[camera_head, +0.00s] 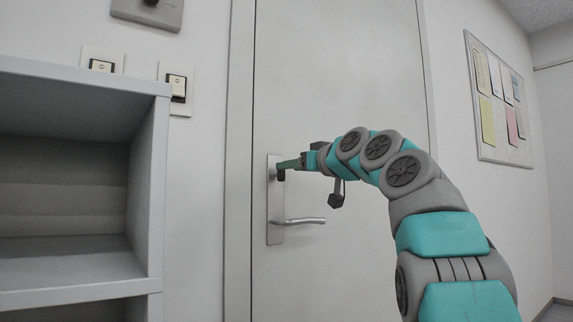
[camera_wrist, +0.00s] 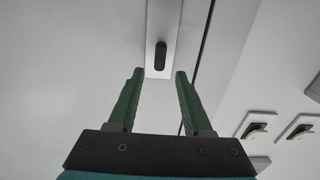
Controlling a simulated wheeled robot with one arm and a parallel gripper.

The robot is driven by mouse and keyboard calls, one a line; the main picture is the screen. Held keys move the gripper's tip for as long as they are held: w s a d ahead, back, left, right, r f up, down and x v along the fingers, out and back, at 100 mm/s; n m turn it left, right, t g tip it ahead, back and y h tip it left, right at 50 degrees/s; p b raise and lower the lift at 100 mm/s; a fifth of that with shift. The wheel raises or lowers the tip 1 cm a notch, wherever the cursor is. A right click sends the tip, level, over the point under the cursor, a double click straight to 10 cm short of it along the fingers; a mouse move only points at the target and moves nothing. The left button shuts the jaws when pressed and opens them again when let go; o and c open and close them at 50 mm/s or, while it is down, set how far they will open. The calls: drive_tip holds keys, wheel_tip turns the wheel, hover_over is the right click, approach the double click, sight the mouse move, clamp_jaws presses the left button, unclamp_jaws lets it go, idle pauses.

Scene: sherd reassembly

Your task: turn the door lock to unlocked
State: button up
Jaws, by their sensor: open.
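The door lock is a dark, elongated knob (camera_wrist: 160,55) on a metal plate (camera_wrist: 171,22) in the wrist view. Its long side runs along the plate's length. My gripper (camera_wrist: 160,73) is open, with a green finger on each side of the knob's line. The knob's near end is about level with the fingertips in the picture, and neither finger appears to touch it. In the head view my gripper (camera_head: 281,170) is at the upper part of the door plate (camera_head: 275,236), and it partly hides the lock there.
A lever handle (camera_head: 305,221) sticks out below the lock on the white door (camera_head: 340,80). A grey shelf (camera_head: 75,268) stands at the left. Light switches (camera_head: 177,88) are on the wall between shelf and door. A notice board (camera_head: 500,100) hangs at the right.

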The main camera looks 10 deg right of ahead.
sight(281, 174)
drive_tip(key=p+x, duration=0.1)
drive_tip(key=x, duration=0.2)
clamp_jaws()
idle(0.5)
